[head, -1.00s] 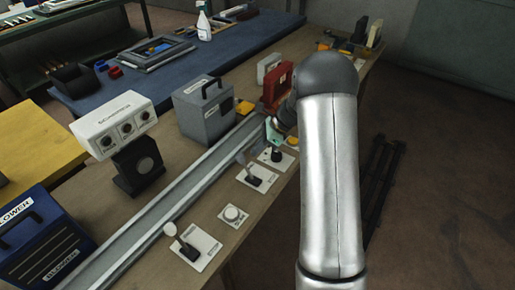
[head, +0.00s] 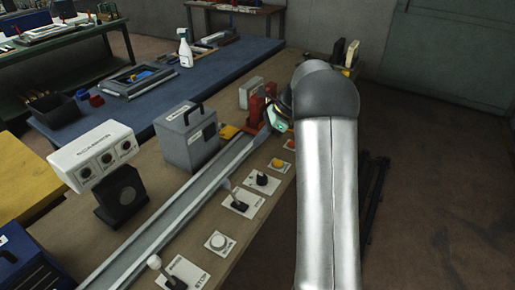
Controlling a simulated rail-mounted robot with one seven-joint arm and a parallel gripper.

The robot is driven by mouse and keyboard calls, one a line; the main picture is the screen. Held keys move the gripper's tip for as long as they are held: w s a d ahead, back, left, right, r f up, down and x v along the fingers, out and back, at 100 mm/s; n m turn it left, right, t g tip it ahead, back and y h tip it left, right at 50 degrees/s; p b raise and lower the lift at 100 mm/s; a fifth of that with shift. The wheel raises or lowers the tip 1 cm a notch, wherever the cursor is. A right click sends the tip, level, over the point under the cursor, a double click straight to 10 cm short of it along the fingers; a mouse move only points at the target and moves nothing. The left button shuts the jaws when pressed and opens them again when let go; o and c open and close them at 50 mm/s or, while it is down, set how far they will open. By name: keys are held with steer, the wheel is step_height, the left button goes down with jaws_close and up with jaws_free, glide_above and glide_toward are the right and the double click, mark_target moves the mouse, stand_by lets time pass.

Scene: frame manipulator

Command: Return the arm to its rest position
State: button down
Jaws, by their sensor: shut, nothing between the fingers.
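My arm (head: 328,190) rises from the bottom of the head view and bends at a dark grey joint near the bench's far part. My gripper (head: 277,121) shows only in part, as a small greenish piece at the left of that joint. It is shut with nothing in it. It is above the bench, near a red device (head: 259,106) and apart from the switch plates. My arm hides much of the wrist and what lies behind it.
The wooden bench (head: 205,210) carries a metal rail (head: 175,209), lever plates (head: 240,203), a white knob plate (head: 219,242), a yellow button (head: 279,163) and a grey box (head: 187,138). A white camera-like unit (head: 95,157) stands left.

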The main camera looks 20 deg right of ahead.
stand_by(0.4)
steer(key=s+a+r+n+g+h, duration=0.1)
steer(key=s+a+r+n+h, duration=0.1)
steer(key=s+a+n, duration=0.45)
steer(key=s+a+r+n+h, duration=0.2)
steer(key=s+r+n, duration=0.15)
steer(key=s, duration=0.65)
steer(key=s+a+f+n+h, duration=0.1)
steer(key=s+f+n, duration=0.1)
steer(key=s+n, duration=0.3)
steer(key=s+a+f+n+h, duration=0.1)
steer(key=s+n, duration=0.5)
steer(key=s, duration=0.6)
steer(key=shift+s+f+t+h, duration=0.2)
steer(key=shift+f+t+h, duration=0.2)
steer(key=shift+f+h, duration=0.3)
steer(key=shift+r, duration=0.1)
